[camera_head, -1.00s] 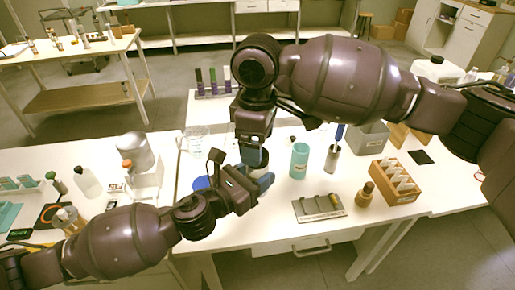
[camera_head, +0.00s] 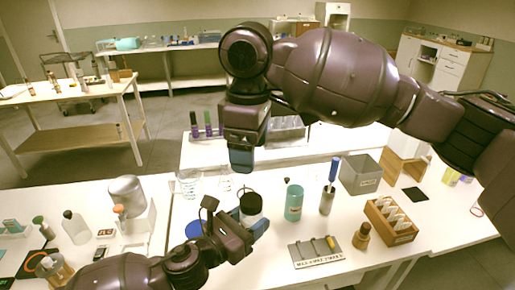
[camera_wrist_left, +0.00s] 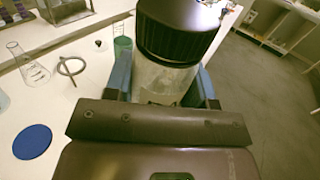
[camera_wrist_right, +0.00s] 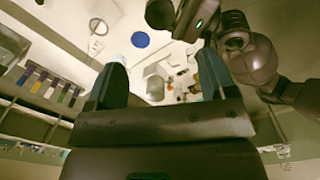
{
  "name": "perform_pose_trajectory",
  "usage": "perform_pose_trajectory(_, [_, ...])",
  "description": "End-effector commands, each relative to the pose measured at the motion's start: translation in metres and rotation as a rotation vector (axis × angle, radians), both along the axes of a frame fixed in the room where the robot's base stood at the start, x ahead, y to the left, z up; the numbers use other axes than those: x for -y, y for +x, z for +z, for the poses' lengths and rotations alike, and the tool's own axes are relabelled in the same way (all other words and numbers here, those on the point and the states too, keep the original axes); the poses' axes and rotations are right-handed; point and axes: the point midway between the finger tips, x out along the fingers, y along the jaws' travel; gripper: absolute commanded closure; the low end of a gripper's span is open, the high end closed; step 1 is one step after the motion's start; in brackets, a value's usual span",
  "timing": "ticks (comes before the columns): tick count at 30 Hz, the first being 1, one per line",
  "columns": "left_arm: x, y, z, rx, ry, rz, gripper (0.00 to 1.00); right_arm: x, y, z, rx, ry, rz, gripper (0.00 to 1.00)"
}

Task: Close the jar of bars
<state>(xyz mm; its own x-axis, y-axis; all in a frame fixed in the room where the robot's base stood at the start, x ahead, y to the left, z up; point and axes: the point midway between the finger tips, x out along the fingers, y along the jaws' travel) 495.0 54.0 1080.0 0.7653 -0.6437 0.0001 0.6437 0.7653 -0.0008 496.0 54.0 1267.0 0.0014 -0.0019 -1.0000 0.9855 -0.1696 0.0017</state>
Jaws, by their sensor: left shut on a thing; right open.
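A clear glass jar (camera_wrist_left: 163,82) with a wide black ribbed lid (camera_wrist_left: 178,36) on its mouth fills the top of the left wrist view. My left gripper (camera_wrist_left: 163,88) is shut around the jar's body, a blue finger on each side. In the head view the black lid (camera_head: 251,203) shows above the left gripper (camera_head: 246,230). Whether the jar touches the table is hidden. The bars inside cannot be made out. My right gripper (camera_head: 241,163) hangs above the jar, clear of the lid. Its fingers are apart and empty in the right wrist view (camera_wrist_right: 160,80).
A blue disc (camera_head: 196,229) lies left of the jar, near a glass beaker (camera_head: 190,183). To the right stand a teal cylinder (camera_head: 293,203), a cup with a blue-handled tool (camera_head: 328,198), a grey bin (camera_head: 360,174) and a wooden box of cards (camera_head: 391,222).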

Motion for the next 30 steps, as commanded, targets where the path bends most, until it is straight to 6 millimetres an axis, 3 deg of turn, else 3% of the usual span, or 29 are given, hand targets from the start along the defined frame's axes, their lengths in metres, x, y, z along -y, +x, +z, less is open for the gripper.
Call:
perform_pose_trajectory(10, [0.000, 0.000, 0.000, 0.001, -0.001, 0.000, 1.00, 0.001, 0.001, -0.002, -0.001, 0.001, -0.002, 0.23])
perform_pose_trajectory(14, [0.000, 0.000, 0.000, 0.000, 0.000, 0.000, 1.00, 0.010, 0.012, -0.015, -0.004, 0.012, -0.013, 0.23])
perform_pose_trajectory(17, [0.000, 0.000, 0.000, 0.001, -0.001, 0.000, 1.00, 0.026, 0.030, -0.039, -0.004, 0.030, -0.031, 0.23])
perform_pose_trajectory(22, [0.000, 0.000, 0.000, 0.001, -0.001, 0.000, 1.00, 0.059, 0.060, -0.095, 0.008, 0.077, -0.057, 0.23])
perform_pose_trajectory(30, [0.000, 0.000, 0.000, 0.000, 0.000, 0.000, 1.00, 0.066, 0.065, -0.165, 0.038, 0.234, -0.114, 0.23])
